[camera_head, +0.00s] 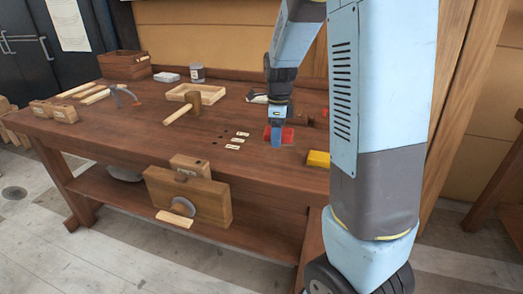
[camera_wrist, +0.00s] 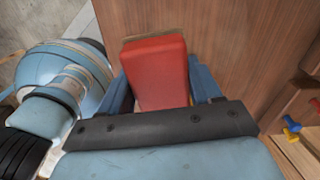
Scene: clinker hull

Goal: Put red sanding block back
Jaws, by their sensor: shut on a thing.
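The red sanding block (camera_head: 288,135) is at the right part of the wooden workbench (camera_head: 120,121), low over or on its top; I cannot tell if it touches. My gripper (camera_head: 277,139) points down at the block. In the wrist view the block (camera_wrist: 155,72) has a red face and a tan edge, and sits between the two blue fingers of my gripper (camera_wrist: 160,88). The fingers are shut on its sides. The block's near end is hidden behind the dark gripper bar.
Small pale labels (camera_head: 238,140) and dark holes are to the left. A vise (camera_head: 200,196) juts from the front.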

